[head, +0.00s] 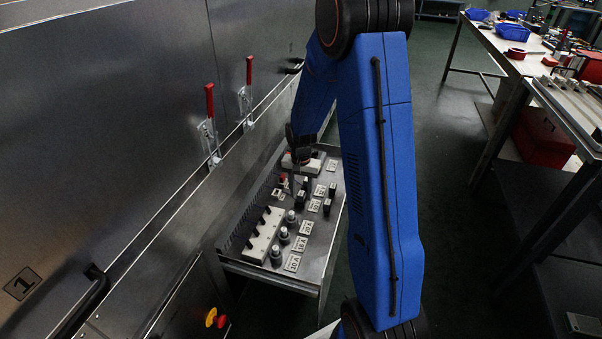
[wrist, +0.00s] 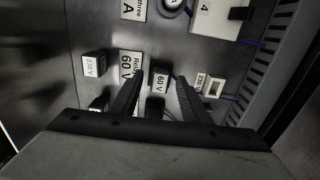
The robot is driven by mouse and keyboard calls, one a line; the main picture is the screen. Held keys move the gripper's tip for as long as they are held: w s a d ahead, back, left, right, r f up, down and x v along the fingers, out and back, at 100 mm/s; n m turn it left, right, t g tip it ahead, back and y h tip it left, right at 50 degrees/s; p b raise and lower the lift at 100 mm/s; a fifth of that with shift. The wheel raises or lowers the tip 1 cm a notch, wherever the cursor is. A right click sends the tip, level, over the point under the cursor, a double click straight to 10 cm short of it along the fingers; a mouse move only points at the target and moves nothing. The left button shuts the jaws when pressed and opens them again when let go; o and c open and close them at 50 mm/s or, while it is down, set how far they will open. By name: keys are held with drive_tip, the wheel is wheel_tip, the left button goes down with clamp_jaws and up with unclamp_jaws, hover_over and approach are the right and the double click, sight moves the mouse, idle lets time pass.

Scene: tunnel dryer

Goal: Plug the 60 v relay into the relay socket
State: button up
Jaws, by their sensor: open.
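In the wrist view, the 60 V relay (wrist: 160,80) is a small dark block with a white "60 V" label. My gripper (wrist: 161,77) is open, with one finger on each side of this relay; I cannot tell how far down the fingers reach. A small white square frame, possibly the relay socket (wrist: 215,88), lies right of the fingers beside a "230 V" label. In the head view my gripper (head: 293,180) points down over the grey panel, small and dark. Which black block there is the 60 V relay cannot be told.
A 230 V relay (wrist: 95,64) stands left of my fingers, near a "Relay 60 V" plate (wrist: 130,64). Another dark block (wrist: 155,107) sits between the fingers. The grey panel (head: 318,262) also holds a white strip (head: 262,236) with black parts and several round fuses (head: 284,235).

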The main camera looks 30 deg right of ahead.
sight(301, 193)
wheel_tip(301, 193, up, 16)
idle(0.5)
drive_tip(key=shift+r, duration=0.15)
